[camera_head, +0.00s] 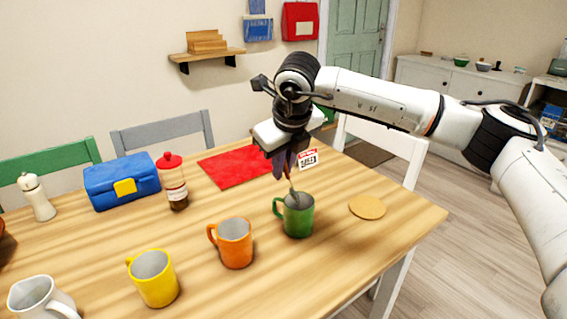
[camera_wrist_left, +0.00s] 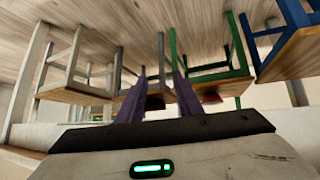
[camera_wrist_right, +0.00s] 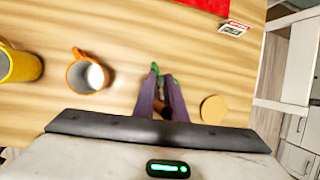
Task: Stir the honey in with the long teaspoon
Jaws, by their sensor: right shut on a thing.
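The green mug (camera_head: 299,216) stands upright on the wooden table in the head view, its handle to the left. My right gripper (camera_head: 287,160) is above it, pointing down, shut on the teaspoon (camera_head: 292,187). The spoon's thin shaft runs down into the mug; its bowl is hidden inside. In the right wrist view my fingers (camera_wrist_right: 162,95) cover most of the mug, leaving bits of green rim (camera_wrist_right: 154,69). My left gripper (camera_wrist_left: 160,90) shows only in its wrist view, fingers apart with nothing between them. I cannot see any honey in the mug.
An orange mug (camera_head: 235,243), a yellow mug (camera_head: 154,279) and a white jug (camera_head: 40,299) stand to the left. A red-capped bottle (camera_head: 173,184) and a blue box (camera_head: 121,182) are behind. A round coaster (camera_head: 367,207) lies right of the green mug.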

